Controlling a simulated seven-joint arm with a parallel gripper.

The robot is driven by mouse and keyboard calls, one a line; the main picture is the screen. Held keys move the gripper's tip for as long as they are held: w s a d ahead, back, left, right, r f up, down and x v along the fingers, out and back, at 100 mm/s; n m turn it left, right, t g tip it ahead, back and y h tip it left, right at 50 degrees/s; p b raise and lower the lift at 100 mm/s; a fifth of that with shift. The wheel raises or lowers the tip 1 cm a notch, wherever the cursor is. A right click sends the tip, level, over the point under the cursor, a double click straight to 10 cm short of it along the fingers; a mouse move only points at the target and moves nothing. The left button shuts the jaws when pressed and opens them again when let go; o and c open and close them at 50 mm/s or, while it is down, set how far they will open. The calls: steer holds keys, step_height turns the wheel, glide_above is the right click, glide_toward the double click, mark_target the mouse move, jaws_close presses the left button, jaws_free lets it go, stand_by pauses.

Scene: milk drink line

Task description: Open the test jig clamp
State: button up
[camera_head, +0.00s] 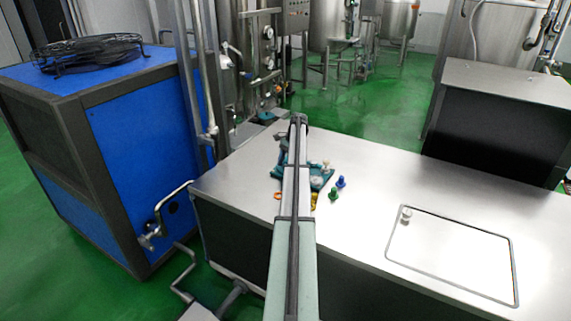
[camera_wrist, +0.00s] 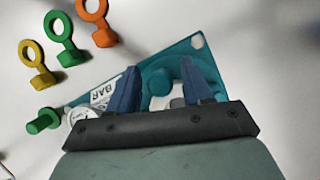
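The teal test jig (camera_wrist: 103,82) lies on the steel worktop under my gripper (camera_wrist: 160,66) in the wrist view. It carries a label reading "BAR" and a round white part at its left corner. My gripper's two blue fingers are spread apart above the jig. A rounded teal part (camera_wrist: 157,80) and some white show between and below them; I cannot tell whether the fingers touch these. The clamp's state is unclear because the gripper hides part of it. In the head view the jig (camera_head: 318,182) is partly hidden behind my arm.
Near the jig are yellow (camera_wrist: 39,70), green (camera_wrist: 65,45) and orange (camera_wrist: 96,22) ring-topped pieces and a green knob-like piece (camera_wrist: 44,121). A blue piece (camera_head: 341,182) stands to its right.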

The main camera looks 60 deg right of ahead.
jaws_close()
stand_by(0.3)
steer(key=shift+w+a, duration=0.1)
steer(key=m, duration=0.1)
steer(key=w+a+m+t, duration=0.1)
steer(key=shift+w+m, duration=0.1)
steer(key=shift+m, duration=0.3)
steer(key=w+m, duration=0.1)
steer(key=m, duration=0.1)
steer(key=w+a+m+t+h, duration=0.1)
steer(key=shift+m+h, duration=0.3)
steer(key=shift+m, duration=0.1)
steer(key=w+m, duration=0.1)
steer(key=m, duration=0.1)
steer(key=w+m+t+h, duration=0.1)
steer(key=w+m, duration=0.1)
steer(key=w+m+h, duration=0.1)
steer(key=m, duration=0.2)
steer(key=shift+w+d+m+h, duration=0.3)
steer(key=shift+w+d+h, duration=0.05)
steer(key=shift+w+h, duration=0.05)
steer(key=shift+w+d+m+h, duration=0.4)
steer(key=shift+w+m, duration=0.15)
steer(key=shift+m, duration=0.55)
